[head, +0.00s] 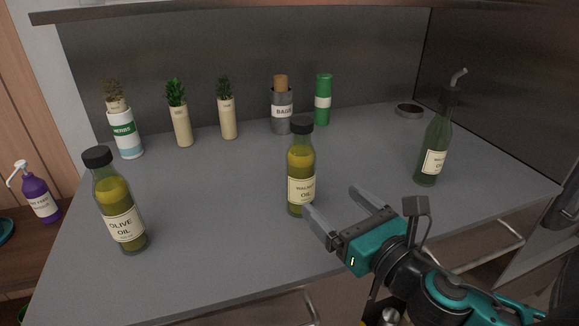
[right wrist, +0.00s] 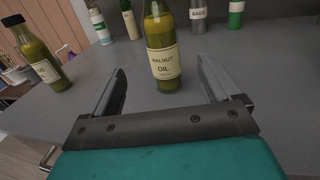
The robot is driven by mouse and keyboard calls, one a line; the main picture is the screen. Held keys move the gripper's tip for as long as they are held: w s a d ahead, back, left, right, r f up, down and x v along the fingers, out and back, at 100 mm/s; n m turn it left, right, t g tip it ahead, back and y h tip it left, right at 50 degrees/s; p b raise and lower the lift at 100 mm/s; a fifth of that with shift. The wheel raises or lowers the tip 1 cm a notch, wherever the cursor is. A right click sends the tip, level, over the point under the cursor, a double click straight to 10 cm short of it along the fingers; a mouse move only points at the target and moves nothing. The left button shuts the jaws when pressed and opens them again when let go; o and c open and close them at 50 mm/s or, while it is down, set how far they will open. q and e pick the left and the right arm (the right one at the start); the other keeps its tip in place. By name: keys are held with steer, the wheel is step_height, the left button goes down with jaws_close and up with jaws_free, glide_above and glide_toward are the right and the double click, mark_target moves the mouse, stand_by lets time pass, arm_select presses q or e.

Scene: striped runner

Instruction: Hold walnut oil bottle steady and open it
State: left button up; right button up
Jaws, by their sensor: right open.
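The walnut oil bottle (head: 301,176) stands upright in the middle of the grey counter, with yellow-green oil, a cream label and a black cap (head: 300,125) on top. It also shows in the right wrist view (right wrist: 163,62), beyond and between the fingers, its cap cut off by the top edge. My right gripper (head: 338,213) is open and empty, just in front and to the right of the bottle in the head view. In the wrist view its fingers (right wrist: 160,82) point toward the lower part of the bottle. My left gripper is not in view.
An olive oil bottle (head: 121,213) stands at the front left, and a dark green bottle with a spout (head: 433,150) at the right. Several herb and spice containers, including the basil one (head: 281,112), line the back. The counter (head: 215,200) is clear around the walnut bottle.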

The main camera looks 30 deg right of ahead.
mark_target(309, 180)
steer(key=shift+w+f+b, duration=0.2)
steer(key=shift+w+b, duration=0.55)
steer(key=shift+w, duration=0.1)
steer(key=w, duration=0.3)
steer(key=shift+w+d+r, duration=0.15)
steer(key=shift+w+r, duration=0.05)
steer(key=shift+w, duration=0.1)
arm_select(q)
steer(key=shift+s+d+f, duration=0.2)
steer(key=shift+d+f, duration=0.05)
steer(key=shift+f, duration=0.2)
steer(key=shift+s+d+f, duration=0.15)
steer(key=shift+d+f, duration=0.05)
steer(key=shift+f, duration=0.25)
arm_select(e)
steer(key=shift+w+d+f, duration=0.1)
steer(key=shift+w+f, duration=0.05)
steer(key=shift+w, duration=1)
steer(key=shift+w+d+f, duration=0.1)
steer(key=shift+w, duration=1)
steer(key=shift+w+d+f, duration=0.1)
steer(key=shift+w+f, duration=0.05)
steer(key=shift+w, duration=1)
steer(key=shift+c, duration=0.3)
steer(key=c, duration=1.2)
steer(key=shift+r, duration=0.1)
steer(key=shift+c, duration=0.5)
